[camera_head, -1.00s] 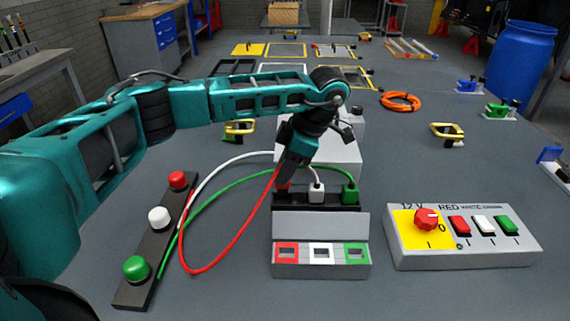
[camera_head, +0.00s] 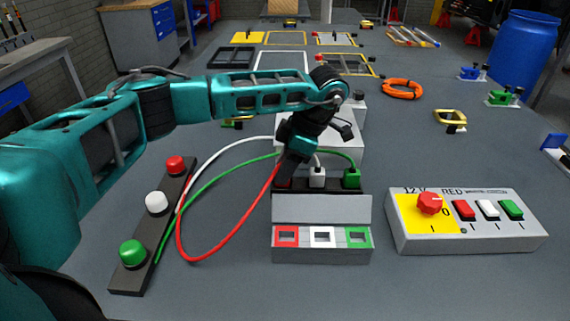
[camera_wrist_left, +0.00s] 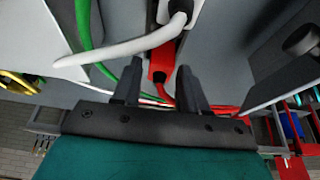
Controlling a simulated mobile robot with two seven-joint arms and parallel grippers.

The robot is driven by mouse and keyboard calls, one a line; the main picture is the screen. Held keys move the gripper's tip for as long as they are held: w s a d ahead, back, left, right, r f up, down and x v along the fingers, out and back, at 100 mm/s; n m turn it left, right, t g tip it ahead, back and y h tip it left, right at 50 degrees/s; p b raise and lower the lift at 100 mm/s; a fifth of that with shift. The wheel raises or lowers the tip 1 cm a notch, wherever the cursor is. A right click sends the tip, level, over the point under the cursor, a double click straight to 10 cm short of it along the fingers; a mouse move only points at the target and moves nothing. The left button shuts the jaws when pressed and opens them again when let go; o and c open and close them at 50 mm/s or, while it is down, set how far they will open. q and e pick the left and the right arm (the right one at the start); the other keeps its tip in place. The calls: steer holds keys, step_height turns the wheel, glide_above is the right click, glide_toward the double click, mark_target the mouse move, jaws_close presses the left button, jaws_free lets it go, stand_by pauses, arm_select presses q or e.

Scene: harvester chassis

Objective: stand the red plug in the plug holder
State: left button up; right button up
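The red plug (camera_head: 283,183) stands at the left end of the black plug holder (camera_head: 338,187), mostly hidden by my left gripper in the head view. The white plug (camera_head: 317,178) and green plug (camera_head: 351,178) stand upright beside it. My left gripper (camera_head: 289,175) points down at the red plug. In the left wrist view, the red plug (camera_wrist_left: 159,62) shows between the fingertips of my left gripper (camera_wrist_left: 157,75), with a gap on each side. The fingers are apart. The red cable (camera_head: 222,250) loops off to the left. My right gripper is out of view.
In front of the holder is a grey block (camera_head: 322,252) with red, white and green framed openings. A switch box (camera_head: 466,238) stands to the right. A strip with three coloured buttons (camera_head: 152,228) lies left. White and green cables arch between.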

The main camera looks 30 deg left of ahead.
arm_select(q)
steer(key=shift+o, duration=1.2)
steer(key=shift+r, duration=0.1)
steer(key=p+v, duration=0.1)
steer(key=v, duration=1.1)
steer(key=shift+r, duration=0.35)
